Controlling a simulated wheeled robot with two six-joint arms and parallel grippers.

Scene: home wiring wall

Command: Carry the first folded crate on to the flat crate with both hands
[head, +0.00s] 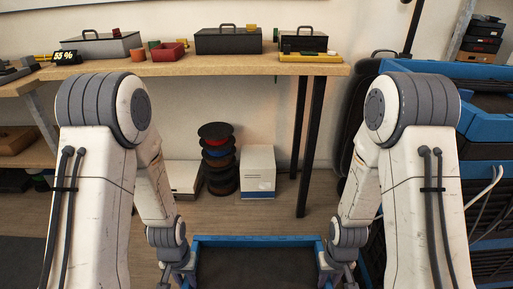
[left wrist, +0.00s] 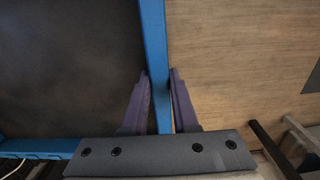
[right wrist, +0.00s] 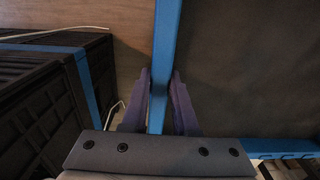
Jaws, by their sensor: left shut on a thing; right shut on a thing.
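A folded crate with a blue rim (head: 258,241) and a dark inner face shows at the bottom middle of the head view, between my two arms. My left gripper (left wrist: 158,75) is shut on the crate's blue side rim (left wrist: 153,30), one finger on each side of it. My right gripper (right wrist: 162,75) is shut on the opposite blue rim (right wrist: 167,30) in the same way. In the head view the fingertips are mostly hidden at the lower edge. I cannot tell the flat crate apart in these frames.
Dark crates with blue rims (head: 490,150) stand at the right, and they also show in the right wrist view (right wrist: 50,100). A workbench (head: 200,68) with toolboxes is ahead. Cable spools (head: 218,160) and a white box (head: 258,172) stand on the floor beneath it.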

